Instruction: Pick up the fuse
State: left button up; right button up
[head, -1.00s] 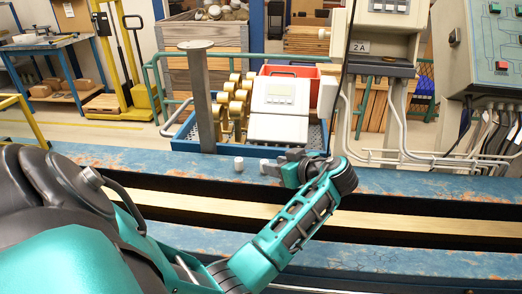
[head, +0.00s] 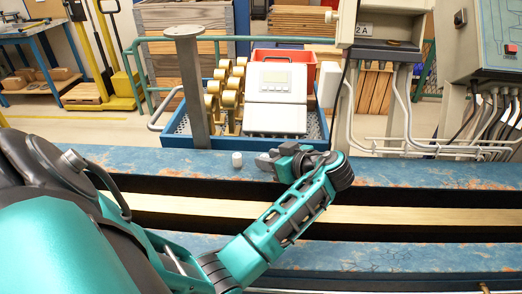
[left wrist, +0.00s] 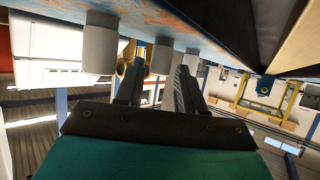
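A small white cylindrical fuse (head: 237,159) stands upright on the worn blue bench edge, just left of my left gripper (head: 266,159) in the head view. The gripper is low over the bench, its grey fingers pointing left. In the left wrist view, which shows the bench upside down, the fingers (left wrist: 157,88) are open and apart. A white fuse (left wrist: 162,58) shows in the gap between them, beyond the tips. A larger-looking fuse (left wrist: 99,45) is outside the left finger, and another is partly hidden behind the right finger. My right gripper is not in view.
Behind the bench (head: 400,172) stands a blue tray with a white meter (head: 277,95), brass-coloured parts (head: 215,100) and a red bin (head: 300,62). A grey post (head: 190,90) rises left of them. Cabinets with cables (head: 490,105) are at right.

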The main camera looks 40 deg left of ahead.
pick_arm(q)
jog(key=shift+a, duration=0.1)
jog(key=shift+c, duration=0.4)
grip_shut()
